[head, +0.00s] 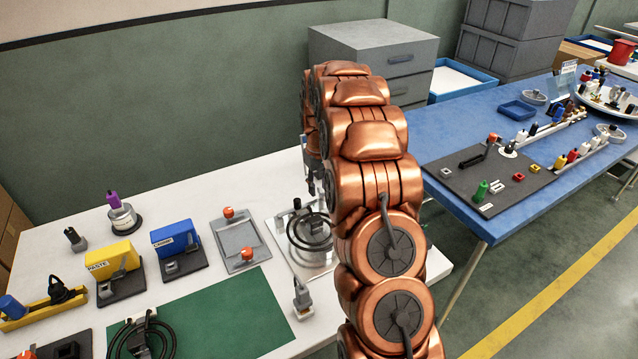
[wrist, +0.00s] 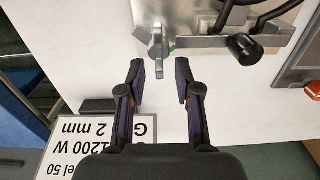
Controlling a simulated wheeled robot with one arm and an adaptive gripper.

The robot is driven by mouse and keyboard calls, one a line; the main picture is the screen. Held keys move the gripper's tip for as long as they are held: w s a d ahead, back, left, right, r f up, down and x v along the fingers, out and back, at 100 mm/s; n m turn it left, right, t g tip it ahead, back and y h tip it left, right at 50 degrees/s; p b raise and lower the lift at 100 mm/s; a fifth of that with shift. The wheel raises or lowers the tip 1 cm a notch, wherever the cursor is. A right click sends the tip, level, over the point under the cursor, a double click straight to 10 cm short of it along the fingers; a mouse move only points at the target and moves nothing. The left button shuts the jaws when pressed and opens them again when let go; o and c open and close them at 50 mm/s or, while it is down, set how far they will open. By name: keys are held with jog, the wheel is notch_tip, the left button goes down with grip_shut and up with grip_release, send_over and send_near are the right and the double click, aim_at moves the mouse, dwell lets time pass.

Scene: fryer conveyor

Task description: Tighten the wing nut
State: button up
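The wing nut (wrist: 158,43) is a grey metal piece with narrow wings in the wrist view, at one end of a metal bar (wrist: 205,42) on a light metal plate (wrist: 114,30). A small green mark shows beside it. My gripper (wrist: 161,70) is open and empty. Its two dark fingers point toward the wing nut, which lies just beyond the fingertips and roughly between their lines. I see no contact. In the head view my gripper (head: 314,186) is partly hidden by my copper arm, above the fixture plate (head: 290,258). I cannot pick out the wing nut there.
A black knob (wrist: 243,47) sits at the bar's other end, with black cable above it. A printed sign (wrist: 100,135) and a dark block (wrist: 96,105) are left of my fingers. The white table (head: 185,200) also holds a blue box (head: 175,236) and a yellow box (head: 110,262).

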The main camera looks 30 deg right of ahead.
grip_shut()
jog(key=shift+d+m+b, duration=0.1)
jog(key=shift+m+b, duration=0.2)
dwell(0.4)
jog(key=m+b, duration=0.3)
jog(key=shift+d+f, duration=0.15)
jog(key=shift+d, duration=0.15)
jog(key=m+b, duration=0.1)
jog(key=m, duration=0.1)
jog(key=m+b, duration=0.1)
jog(key=m, duration=0.1)
jog(key=s+m+b, duration=0.1)
jog(key=m, duration=0.1)
jog(key=shift+d, duration=0.4)
jog(key=m+b, duration=0.1)
jog(key=m, duration=0.2)
jog(key=s+m+b, duration=0.1)
jog(key=m, duration=0.2)
jog(key=shift+d, duration=0.15)
jog(key=m, duration=0.2)
jog(key=m+b, duration=0.1)
jog(key=m, duration=0.2)
jog(key=shift+s, duration=0.4)
